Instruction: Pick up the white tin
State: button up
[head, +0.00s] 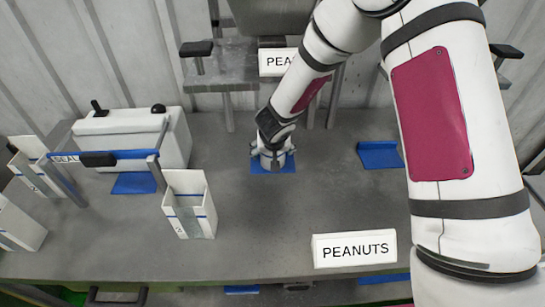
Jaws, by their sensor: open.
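The white tin (273,161) stands upright on a blue mat (260,168) near the middle of the grey table, at the far side. It looks pale grey-white, and its upper part is hidden by my gripper. My gripper (272,151) points down over the tin with its fingers to either side of it. The fingers are open. I cannot tell whether they touch the tin.
The grey table (260,215) is clear in front of the tin. A sign reading PEANUTS (354,250) stands front right. An open white box (189,204) and a white machine with a blue bar (130,140) stand left.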

jog(key=c, duration=1.5)
jog(key=shift+r, duration=0.1)
jog(key=shift+r, duration=1.35)
jog(key=s+a, duration=0.1)
jog(key=s, duration=0.4)
jog(key=s+r, duration=0.1)
jog(key=s, duration=0.4)
jog(key=s+a+r, duration=0.1)
jog(key=s, duration=0.4)
jog(key=shift+s+a+b, duration=0.35)
